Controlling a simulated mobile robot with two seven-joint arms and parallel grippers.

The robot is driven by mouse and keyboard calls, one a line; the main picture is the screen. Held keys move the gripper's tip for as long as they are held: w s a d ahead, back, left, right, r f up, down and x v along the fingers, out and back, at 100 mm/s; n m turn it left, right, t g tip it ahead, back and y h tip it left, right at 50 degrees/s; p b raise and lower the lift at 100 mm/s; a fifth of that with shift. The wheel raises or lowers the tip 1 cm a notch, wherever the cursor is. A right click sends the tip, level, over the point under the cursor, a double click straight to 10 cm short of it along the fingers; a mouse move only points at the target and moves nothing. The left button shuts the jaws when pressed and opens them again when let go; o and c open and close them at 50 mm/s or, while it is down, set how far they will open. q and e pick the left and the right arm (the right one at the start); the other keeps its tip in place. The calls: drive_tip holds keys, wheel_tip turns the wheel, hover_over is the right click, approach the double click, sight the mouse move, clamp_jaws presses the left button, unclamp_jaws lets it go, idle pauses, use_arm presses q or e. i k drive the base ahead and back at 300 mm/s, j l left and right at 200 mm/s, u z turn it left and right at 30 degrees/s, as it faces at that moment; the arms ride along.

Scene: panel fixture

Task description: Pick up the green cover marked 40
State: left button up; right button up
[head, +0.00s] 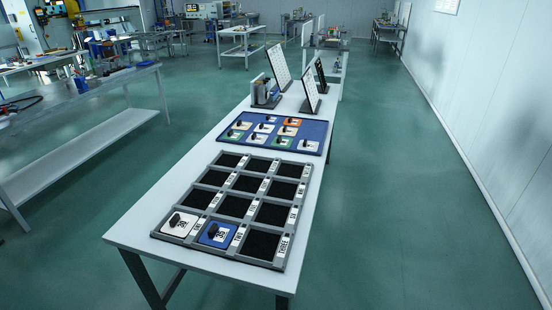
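Several small covers with black handles lie on a blue mat (318,136) on the long white table. Some have green edges, including one at the mat's right front (283,142) and one at its left (233,134). Their numbers are too small to read, so I cannot tell which green cover is marked 40. Neither of my grippers is in view.
A grey panel frame (198,171) with black cells stands on the near table (127,232). A white cover (180,224) and a blue cover (218,234) fill two front cells. Tilted boards (279,67) stand behind the mat. The floor to the right is clear.

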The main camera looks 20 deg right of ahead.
sight(278, 141)
drive_tip(key=k+l+u, duration=0.1)
drive_tip(key=l, duration=0.3)
drive_tip(key=k+l+u, duration=0.15)
drive_tip(key=l, duration=0.25)
drive_tip(key=l+u, duration=0.1)
drive_tip(key=l, duration=0.3)
drive_tip(key=k+l+u, duration=0.15)
drive_tip(key=l, duration=0.3)
drive_tip(key=i+l+u, duration=0.1)
drive_tip(key=l, duration=0.3)
drive_tip(key=l+u, duration=0.1)
drive_tip(key=l, duration=0.35)
drive_tip(key=i+l+u, duration=0.1)
drive_tip(key=l, duration=0.3)
drive_tip(key=i+l+u, duration=0.1)
drive_tip(key=l, duration=0.35)
drive_tip(key=i+l+u, duration=0.1)
drive_tip(key=l, duration=0.3)
drive_tip(key=i+l+u, duration=0.1)
drive_tip(key=l, duration=1.45)
drive_tip(key=i+u, duration=0.05)
drive_tip(key=i, duration=0.05)
